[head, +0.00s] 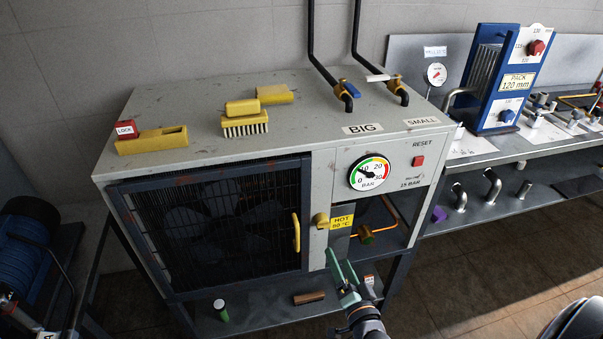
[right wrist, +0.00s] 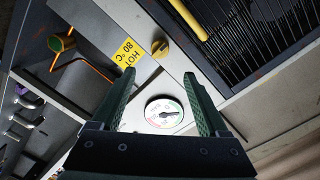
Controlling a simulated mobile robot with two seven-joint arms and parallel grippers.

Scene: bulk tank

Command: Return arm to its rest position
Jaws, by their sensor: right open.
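My right gripper (head: 343,274) is in front of the lower right part of the grey cabinet (head: 210,100). In the right wrist view its two green fingers (right wrist: 158,105) stand apart with nothing between them but the cabinet front behind. It looks clear of the cabinet, below the yellow HOT label (head: 342,221). The round gauge (head: 369,172) and the yellow knob (head: 321,220) are on the cabinet front; both also show in the right wrist view, the gauge (right wrist: 164,115) and the knob (right wrist: 160,49). My left gripper is not in view.
A yellow brush (head: 244,123), yellow blocks and a red LOCK piece (head: 126,129) lie on the cabinet top. The fan grille door (head: 215,220) has a yellow handle (head: 296,232). A bench (head: 480,158) with a blue PACK stand (head: 500,80) is at right. Open floor (head: 470,280) lies front right.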

